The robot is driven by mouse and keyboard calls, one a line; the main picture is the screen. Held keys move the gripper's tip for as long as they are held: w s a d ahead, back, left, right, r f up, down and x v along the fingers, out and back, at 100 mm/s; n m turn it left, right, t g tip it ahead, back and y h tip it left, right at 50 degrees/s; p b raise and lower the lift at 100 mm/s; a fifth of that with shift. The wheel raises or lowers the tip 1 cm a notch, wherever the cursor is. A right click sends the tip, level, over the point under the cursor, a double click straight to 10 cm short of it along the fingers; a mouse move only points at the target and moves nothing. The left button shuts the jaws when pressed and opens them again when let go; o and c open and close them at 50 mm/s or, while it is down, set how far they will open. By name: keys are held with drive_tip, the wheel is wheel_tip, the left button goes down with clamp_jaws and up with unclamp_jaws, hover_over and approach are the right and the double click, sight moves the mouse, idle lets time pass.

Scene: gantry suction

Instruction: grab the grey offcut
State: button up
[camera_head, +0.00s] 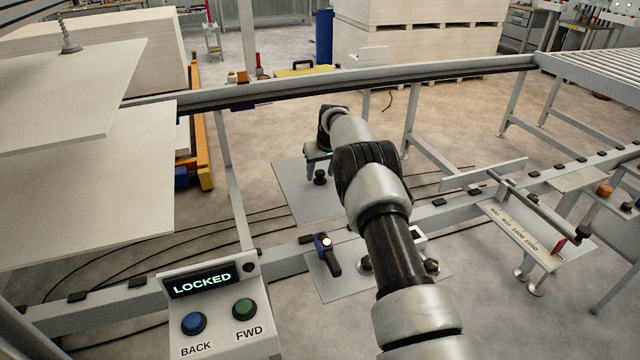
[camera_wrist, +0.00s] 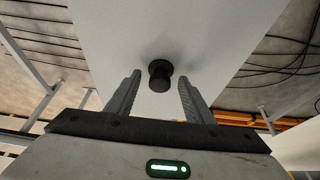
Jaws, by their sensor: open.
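The grey offcut (camera_head: 300,202) is a flat grey panel in the middle of the head view, beyond the near rail. A black knob (camera_head: 320,178) stands up from it. My gripper (camera_head: 318,168) is over the panel, close to the knob. In the wrist view the grey panel (camera_wrist: 205,30) spreads behind the fingers, and the black knob (camera_wrist: 160,76) shows between the two open fingertips (camera_wrist: 159,78). The fingers appear apart from the knob on both sides. I cannot tell how deep the knob sits between them. My arm hides part of the panel's right side.
A control box (camera_head: 217,312) reading LOCKED, with BACK and FWD buttons, stands at the front. A smaller grey plate with a dark handle (camera_head: 328,258) is at the near rail. Large pale boards (camera_head: 85,180) overhang the left. A long beam (camera_head: 300,84) crosses behind. Cables lie on the floor.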

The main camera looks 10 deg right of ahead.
drive_tip(key=shift+c, duration=0.2)
clamp_jaws()
idle(1.2)
drive_tip(key=shift+w+r, duration=0.1)
drive_tip(key=shift+r, duration=0.1)
